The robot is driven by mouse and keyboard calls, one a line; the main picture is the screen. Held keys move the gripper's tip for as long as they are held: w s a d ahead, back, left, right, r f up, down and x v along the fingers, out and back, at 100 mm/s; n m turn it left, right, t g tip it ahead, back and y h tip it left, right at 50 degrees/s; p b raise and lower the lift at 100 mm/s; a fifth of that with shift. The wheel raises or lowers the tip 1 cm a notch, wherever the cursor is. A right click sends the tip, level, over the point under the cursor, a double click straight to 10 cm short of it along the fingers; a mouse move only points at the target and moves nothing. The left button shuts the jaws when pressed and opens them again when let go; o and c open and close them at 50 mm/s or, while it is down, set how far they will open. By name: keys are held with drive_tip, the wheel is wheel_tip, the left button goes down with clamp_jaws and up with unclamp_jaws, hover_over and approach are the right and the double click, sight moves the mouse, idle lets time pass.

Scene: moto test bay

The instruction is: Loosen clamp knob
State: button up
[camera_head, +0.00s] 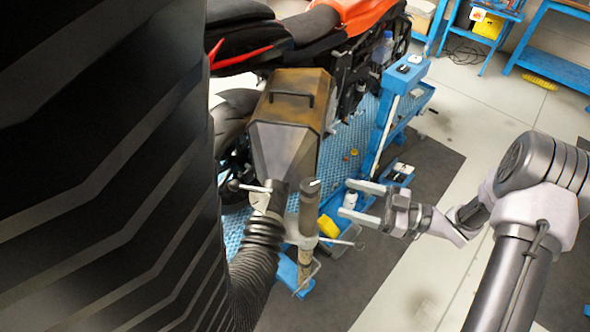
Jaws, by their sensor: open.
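A metal stand post (306,262) with a clamp stands beside the exhaust hose. Thin bar handles show on the clamp: one (250,188) at the hose's mouth and one (340,242) sticking out right of the post. I cannot tell for sure which part is the clamp knob. The post has a dark cylindrical top (309,195). My gripper (348,199) is open and empty, its two fingers pointing left towards the post. It looks a short way right of the dark top and touches nothing that I can see.
A ribbed black hose (256,262) meets a large metal muffler box (287,115) behind an orange and black motorcycle (325,22). Yellow and white items lie low behind the post.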

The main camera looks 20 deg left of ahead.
sight(310, 189)
drive_tip(key=a, duration=1.3)
drive_tip(key=shift+a, duration=0.4)
drive_tip(key=shift+s, duration=0.1)
drive_tip(key=shift+c, duration=0.2)
drive_tip(key=c, duration=1.3)
drive_tip(key=shift+s+n+g+b, duration=0.2)
drive_tip(key=shift+n+g+b, duration=0.15)
drive_tip(key=shift+n+g, duration=0.6)
drive_tip(key=o, duration=1.3)
drive_tip(key=shift+m+g, duration=0.25)
drive_tip(key=shift+o, duration=0.2)
